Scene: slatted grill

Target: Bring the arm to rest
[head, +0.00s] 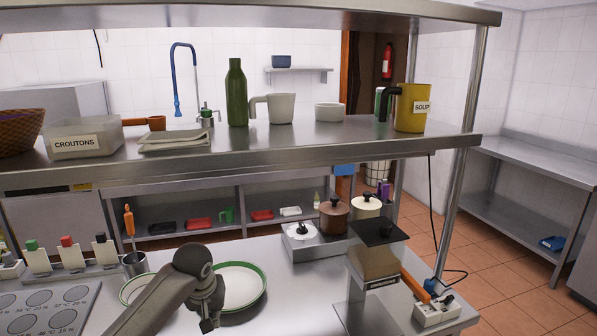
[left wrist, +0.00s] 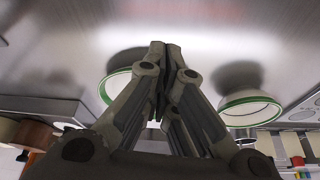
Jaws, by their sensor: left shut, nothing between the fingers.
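My left gripper (head: 209,312) is in the lower part of the head view, in front of a white plate with a green rim (head: 245,287). In the left wrist view its fingers (left wrist: 165,50) are closed together with nothing between them. A second green-rimmed plate (head: 133,288) is partly hidden behind my left arm. Both plates also show in the left wrist view, one on each side of the fingers, and neither is held. My right gripper is not in view.
A steel shelf (head: 300,151) spans above the counter, holding a green bottle (head: 237,95), a croutons box (head: 85,139) and a yellow soup jug (head: 411,108). A blender-like appliance (head: 376,262) and a power strip (head: 437,310) stand at right.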

